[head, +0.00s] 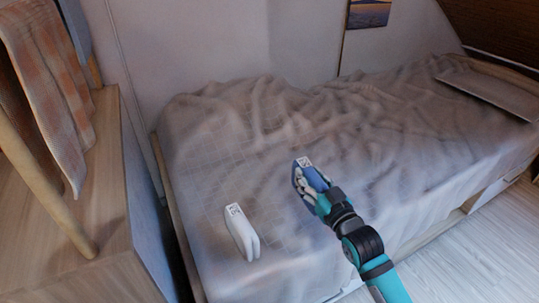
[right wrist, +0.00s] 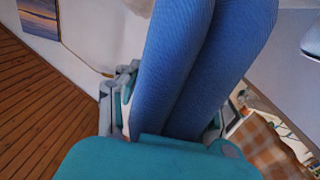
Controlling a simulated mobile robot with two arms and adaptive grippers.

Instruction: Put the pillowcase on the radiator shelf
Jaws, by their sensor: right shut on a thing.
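My right gripper (head: 308,190) is above the bed, shut on a blue folded cloth (head: 317,178) with a small black-and-white printed tag. This cloth may be the pillowcase. In the right wrist view the blue ribbed cloth (right wrist: 185,65) stands between the fingers, folded in two thick layers. A white folded cloth (head: 241,235) with a similar tag stands on the bed, to the left of my right gripper and apart from it. I cannot make out a radiator shelf in either view. My left gripper is not in view.
The bed (head: 200,130) has a rumpled grey-beige cover. A wooden cabinet (head: 110,215) stands at the left, with a checked orange cloth (head: 50,95) hanging above it. A pale tray-like board (head: 495,92) lies at the bed's far right. Pale floor (head: 490,235) is clear at lower right.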

